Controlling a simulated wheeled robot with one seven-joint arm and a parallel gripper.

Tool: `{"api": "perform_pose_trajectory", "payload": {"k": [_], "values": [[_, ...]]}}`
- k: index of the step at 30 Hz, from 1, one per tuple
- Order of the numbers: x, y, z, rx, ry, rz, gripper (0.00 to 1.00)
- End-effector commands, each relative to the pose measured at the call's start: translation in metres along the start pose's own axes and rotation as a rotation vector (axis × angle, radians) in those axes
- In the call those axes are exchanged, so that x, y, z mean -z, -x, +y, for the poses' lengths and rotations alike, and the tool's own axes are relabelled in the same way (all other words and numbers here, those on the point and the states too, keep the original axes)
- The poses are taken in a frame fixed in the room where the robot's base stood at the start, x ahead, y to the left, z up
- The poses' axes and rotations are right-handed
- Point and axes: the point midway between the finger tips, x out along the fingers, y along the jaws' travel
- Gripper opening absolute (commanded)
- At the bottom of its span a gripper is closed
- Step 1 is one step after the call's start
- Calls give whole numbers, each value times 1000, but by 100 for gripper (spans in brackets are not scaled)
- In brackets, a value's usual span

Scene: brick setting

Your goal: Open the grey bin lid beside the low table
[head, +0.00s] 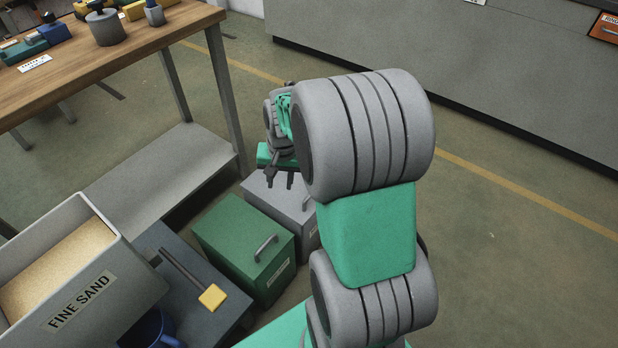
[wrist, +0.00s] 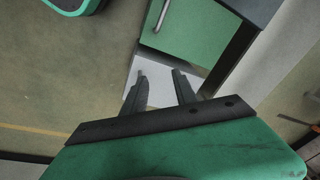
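The grey bin (head: 268,196) stands on the floor just behind the green bin, near the workbench leg. Its lid looks closed, and a grey handle (head: 306,204) shows at its right side. My arm hides part of its right side. In the wrist view the grey lid (wrist: 162,88) lies beyond and between my fingers. My gripper (head: 281,180) is over the far part of the grey bin, fingers pointing down. The two fingers stand apart with nothing between them, as the wrist view (wrist: 158,76) shows. I cannot tell how high above the lid they are.
A green bin (head: 232,232) with a handle stands nearer. The low dark table (head: 222,318) bears a FINE SAND box (head: 115,268), a yellow-ended tool (head: 212,297) and a blue mug (head: 150,332). A wooden workbench (head: 120,55) stands at the left. Floor at the right is clear.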

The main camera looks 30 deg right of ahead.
Motion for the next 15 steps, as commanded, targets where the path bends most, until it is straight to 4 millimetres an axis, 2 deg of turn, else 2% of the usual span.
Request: {"api": "perform_pose_trajectory", "payload": {"k": [1,3,6,10,15], "values": [[29,-10,18,-1,-120,-18,34],[62,-38,44,10,-275,-20,34],[90,-78,82,26,-460,-22,34],[103,-111,112,39,-596,-20,34],[105,-136,120,44,-632,-18,34]]}}
